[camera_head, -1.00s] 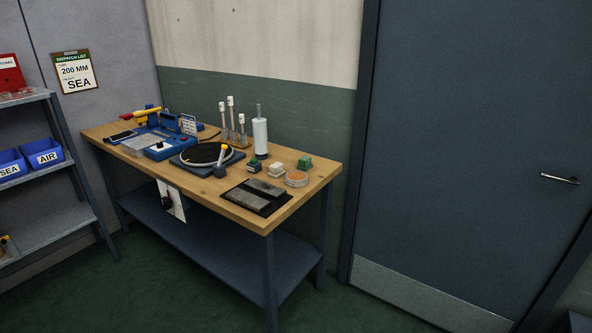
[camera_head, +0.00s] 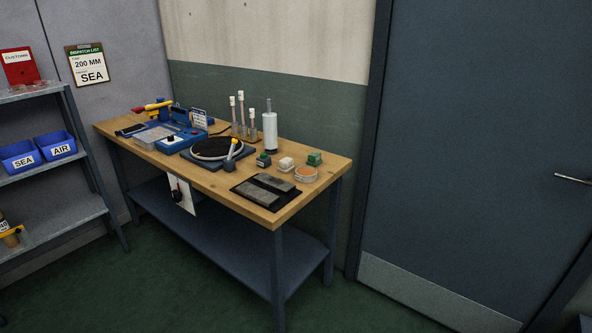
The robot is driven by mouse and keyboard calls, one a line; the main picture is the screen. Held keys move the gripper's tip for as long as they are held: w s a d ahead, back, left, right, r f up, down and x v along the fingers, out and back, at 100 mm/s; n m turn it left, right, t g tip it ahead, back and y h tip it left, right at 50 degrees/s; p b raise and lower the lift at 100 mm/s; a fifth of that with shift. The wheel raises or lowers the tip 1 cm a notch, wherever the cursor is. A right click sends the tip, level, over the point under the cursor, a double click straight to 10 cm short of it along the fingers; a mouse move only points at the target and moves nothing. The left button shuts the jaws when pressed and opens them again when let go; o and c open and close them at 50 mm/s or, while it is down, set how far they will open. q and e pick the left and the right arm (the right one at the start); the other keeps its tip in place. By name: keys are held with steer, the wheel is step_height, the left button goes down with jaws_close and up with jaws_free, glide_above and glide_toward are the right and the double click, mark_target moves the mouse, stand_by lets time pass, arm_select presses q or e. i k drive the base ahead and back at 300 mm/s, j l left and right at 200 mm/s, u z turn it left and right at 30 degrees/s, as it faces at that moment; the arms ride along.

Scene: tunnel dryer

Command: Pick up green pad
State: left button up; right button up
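A small green block-like pad (camera_head: 314,158) sits on the wooden workbench (camera_head: 229,197) near its right end, at the back. A darker block with some green on it (camera_head: 263,160) sits further left, beside the round black turntable. A whitish block (camera_head: 286,164) stands between these two. Which green piece is the task's pad I cannot tell for certain. Neither of my grippers is in view.
A round orange-topped dish (camera_head: 306,174) and a dark tray with grey bars (camera_head: 285,203) lie near the front right. A black turntable (camera_head: 216,148), white roll (camera_head: 270,132) and blue device (camera_head: 183,140) share the bench. Shelves (camera_head: 85,217) stand left; green floor is clear in front.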

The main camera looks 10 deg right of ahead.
mark_target(313, 158)
steer(key=i+l+u, duration=0.15)
steer(key=i+l, duration=0.15)
steer(key=i+l+u, duration=0.3)
steer(key=i+l, duration=0.2)
steer(key=l, duration=0.15)
steer(key=i+l+u, duration=0.1)
steer(key=i+l, duration=0.15)
steer(key=l, duration=0.15)
steer(key=i+l+u, duration=0.15)
steer(key=l, duration=0.25)
steer(key=i+l+u, duration=0.15)
steer(key=i+l, duration=0.15)
steer(key=l, duration=0.15)
